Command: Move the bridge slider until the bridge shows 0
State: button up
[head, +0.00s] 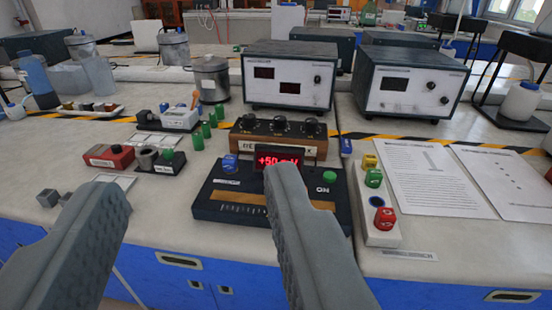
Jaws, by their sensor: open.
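The bridge is a flat black box (208,203) on the bench in the middle of the head view. Its red display (265,159) reads about +50 mV; my right finger covers some of the area below it. A brass-coloured strip (243,197) runs along its front, partly hidden by that finger. A small blue block (230,163) sits at its back left, and a green button (330,176) marked ON is at the right. I cannot tell which part is the slider. My gripper (192,188) is open and empty, its right finger in front of the bridge.
A wooden dial box (250,147) stands behind the bridge. A red box (108,157) and small metal cubes (48,198) are at left. Two instruments (290,62) stand behind.

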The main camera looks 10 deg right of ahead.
dwell(0.5)
jog(key=w+d+f+m+g, duration=0.2)
jog(key=w+d+m+g, duration=0.3)
jog(key=w, duration=0.4)
jog(key=w+d+f+m+g, duration=0.25)
jog(key=w+g, duration=0.35)
jog(key=w, duration=0.3)
jog(key=w+d+f+m+g, duration=0.1)
jog(key=w+d+m+g, duration=0.45)
jog(key=w, duration=0.35)
jog(key=shift+g, duration=0.45)
jog(key=f, duration=1.2)
jog(key=a+f, duration=0.1)
jog(key=f, duration=0.4)
jog(key=shift+s+f, duration=0.1)
jog(key=shift+f, duration=0.3)
